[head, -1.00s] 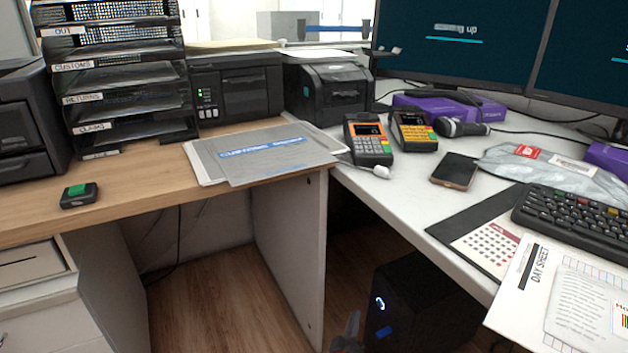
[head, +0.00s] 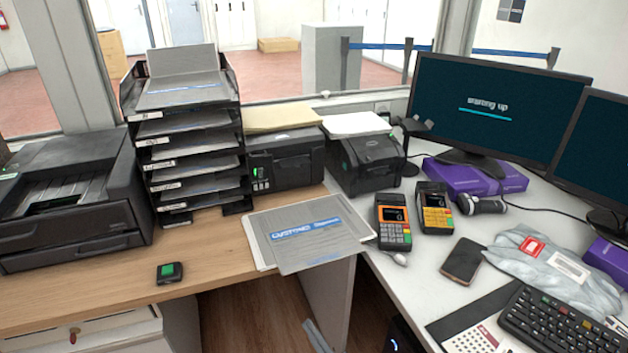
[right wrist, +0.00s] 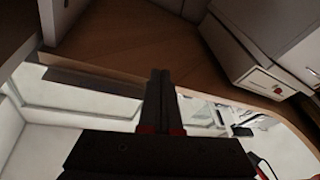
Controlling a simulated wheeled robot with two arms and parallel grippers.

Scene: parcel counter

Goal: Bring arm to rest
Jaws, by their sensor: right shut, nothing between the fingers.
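My right gripper (head: 317,337) shows only as a small grey tip at the bottom edge of the head view, in front of the gap under the desks. In the right wrist view its two dark fingers (right wrist: 164,100) lie together, shut with nothing between them. They point toward the wood floor and the furniture panels, touching nothing that I can see. The rest of the right arm is out of the head view. My left gripper is in neither view.
The wooden desk (head: 215,280) and the white counter (head: 405,290) have edges close to the right gripper. A customs folder (head: 305,240) overhangs the wooden desk's edge. A drawer cabinet (head: 95,335) stands at lower left; open floor shows between.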

